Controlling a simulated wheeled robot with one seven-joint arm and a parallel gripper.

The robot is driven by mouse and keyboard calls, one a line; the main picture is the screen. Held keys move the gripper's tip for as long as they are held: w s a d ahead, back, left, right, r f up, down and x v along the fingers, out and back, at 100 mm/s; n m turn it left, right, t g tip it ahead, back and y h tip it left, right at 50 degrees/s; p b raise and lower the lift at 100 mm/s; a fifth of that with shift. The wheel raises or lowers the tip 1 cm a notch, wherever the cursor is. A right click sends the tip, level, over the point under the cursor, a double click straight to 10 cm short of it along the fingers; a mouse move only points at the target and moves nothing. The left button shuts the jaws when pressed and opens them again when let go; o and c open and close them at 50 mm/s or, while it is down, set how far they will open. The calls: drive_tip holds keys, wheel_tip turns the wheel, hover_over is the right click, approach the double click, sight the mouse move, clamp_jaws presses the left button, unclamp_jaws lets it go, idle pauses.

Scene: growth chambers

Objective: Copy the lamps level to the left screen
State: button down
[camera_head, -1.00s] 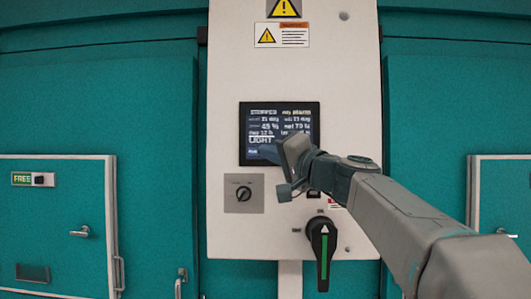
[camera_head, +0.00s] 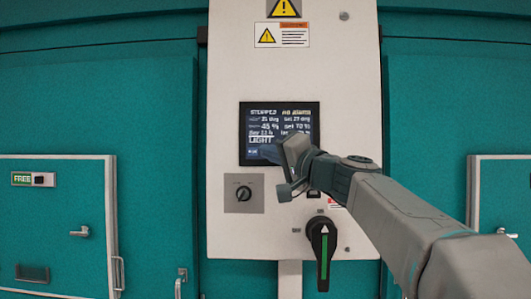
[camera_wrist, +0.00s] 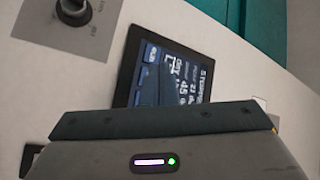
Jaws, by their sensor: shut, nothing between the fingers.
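The screen (camera_head: 279,122) is a dark panel on a white control cabinet (camera_head: 240,60). It shows "STOPPED", several lines of readings and the word "LIGHT" lower left; the small text is hard to read. My gripper (camera_head: 272,152) is shut and empty, with its tip in front of the screen's lower part, which it partly hides. Whether it touches the screen I cannot tell. In the wrist view the screen (camera_wrist: 168,70) appears tilted beyond the gripper body, which covers its lower part.
Below the screen are a small rotary knob (camera_head: 243,193) and a large black switch handle with a green stripe (camera_head: 323,243). Warning labels (camera_head: 281,35) are above. Teal chamber walls flank the cabinet, with a white-framed door marked "FREE" (camera_head: 21,179) at left.

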drive_tip(key=shift+w, duration=0.15)
drive_tip(key=shift+w, duration=0.3)
drive_tip(key=shift+w, duration=0.25)
idle(0.9)
drive_tip(key=shift+s+b, duration=0.7)
drive_tip(key=shift+b, duration=0.1)
drive_tip(key=s+b, duration=0.3)
drive_tip(key=s, duration=0.2)
idle(0.4)
